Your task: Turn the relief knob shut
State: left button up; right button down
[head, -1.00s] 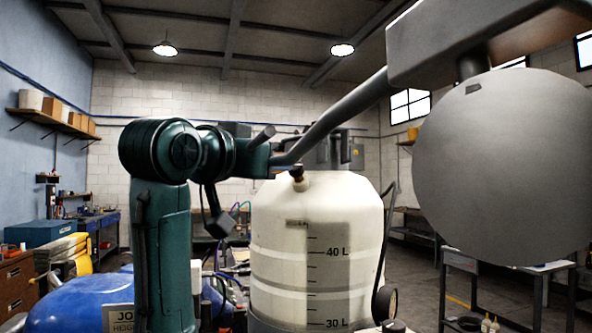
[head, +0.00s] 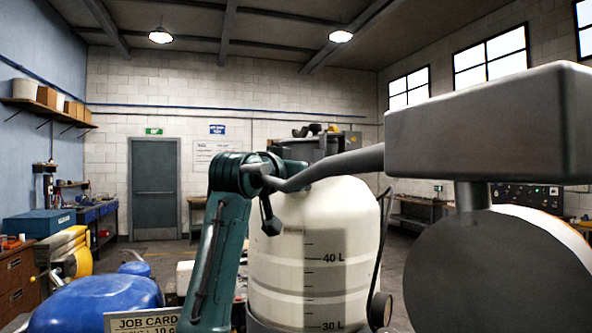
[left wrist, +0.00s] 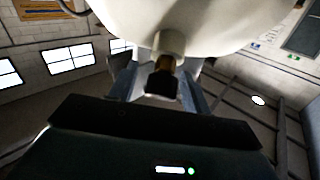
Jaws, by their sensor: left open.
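The relief knob (left wrist: 162,84) is black on a short brass stem under a white boss of the tank, in the left wrist view. The white tank (head: 315,240) stands in the middle of the head view, with 40 L and 30 L marks. My left gripper (left wrist: 161,92) is open, its two fingers on either side of the knob. Gaps seem to show beside the knob; contact is hard to tell. In the head view the knob and my left fingertips are hidden behind the grey handlebar and my arm. My right gripper is not in view.
A grey bar (head: 340,163) runs across the tank's shoulder to a large grey box (head: 480,120) at right, with a round grey disc (head: 490,275) below. A blue rounded tank (head: 90,300) and a job card (head: 140,322) are at lower left.

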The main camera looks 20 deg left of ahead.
pick_arm(q)
jog(key=shift+c, duration=0.2)
jog(key=c, duration=0.9)
jog(key=shift+c, duration=0.2)
